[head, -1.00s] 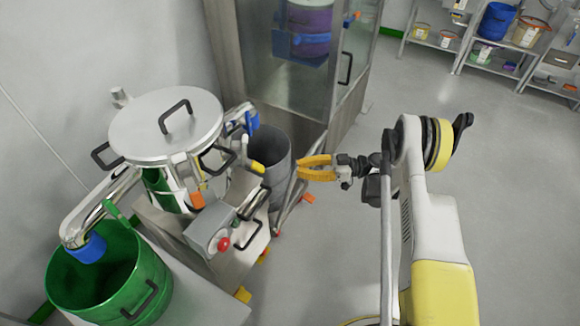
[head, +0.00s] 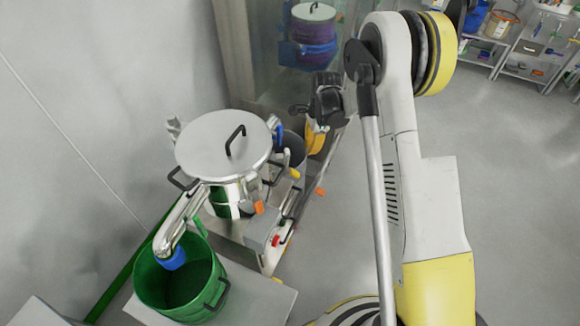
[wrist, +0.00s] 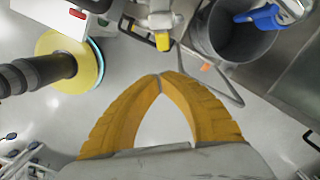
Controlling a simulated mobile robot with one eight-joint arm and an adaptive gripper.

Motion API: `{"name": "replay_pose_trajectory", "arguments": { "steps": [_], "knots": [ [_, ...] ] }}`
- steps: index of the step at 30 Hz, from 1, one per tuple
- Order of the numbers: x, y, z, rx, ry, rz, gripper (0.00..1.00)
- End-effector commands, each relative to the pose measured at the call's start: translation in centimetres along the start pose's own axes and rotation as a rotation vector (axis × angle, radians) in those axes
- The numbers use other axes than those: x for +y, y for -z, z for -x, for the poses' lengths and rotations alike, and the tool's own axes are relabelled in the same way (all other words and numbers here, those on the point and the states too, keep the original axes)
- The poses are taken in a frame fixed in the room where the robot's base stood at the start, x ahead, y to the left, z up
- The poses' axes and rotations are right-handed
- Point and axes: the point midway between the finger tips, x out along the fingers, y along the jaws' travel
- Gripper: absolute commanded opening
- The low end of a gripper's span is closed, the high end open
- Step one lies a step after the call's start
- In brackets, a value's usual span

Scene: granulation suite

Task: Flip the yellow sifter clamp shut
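The steel sifter (head: 222,145) has a round lid with a black handle. A small yellow clamp (head: 295,173) sticks out at its right side, in front of the grey bin; its yellow end (wrist: 162,41) also shows in the wrist view, just beyond my fingertips. I cannot tell how far the clamp is folded. My gripper (wrist: 160,76) has yellow fingers whose tips meet, with nothing between them. In the head view my gripper (head: 312,148) is partly hidden by its wrist, above and right of the clamp; the two look apart.
A green drum (head: 150,290) stands under the blue-ended spout. An orange part (head: 258,207) and a red button (head: 276,240) are on the sifter's front. A grey bin (wrist: 205,45) stands beside the clamp. A glass cabinet (head: 262,70) is behind; floor at right is clear.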

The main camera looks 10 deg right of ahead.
Motion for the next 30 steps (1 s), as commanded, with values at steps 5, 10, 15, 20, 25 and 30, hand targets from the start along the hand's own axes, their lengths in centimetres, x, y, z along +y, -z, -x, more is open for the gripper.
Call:
{"name": "replay_pose_trajectory", "arguments": {
  "steps": [5, 10, 15, 20, 25, 30],
  "knots": [
    [0.0, 0.7, 0.6, 0.050, 0.004, -0.095, 0.00],
    [0.0, 0.9, -1.9, 0.049, 0.004, -0.096, 0.00],
    [0.0, 1.0, -5.7, 0.048, 0.004, -0.095, 0.00],
    [0.0, 1.2, -9.0, 0.048, 0.004, -0.095, 0.00],
    [-0.1, -0.4, -11.0, 0.048, 0.003, -0.092, 0.00],
    [-0.2, -1.3, -11.9, 0.047, 0.004, -0.093, 0.00]
  ]
}}
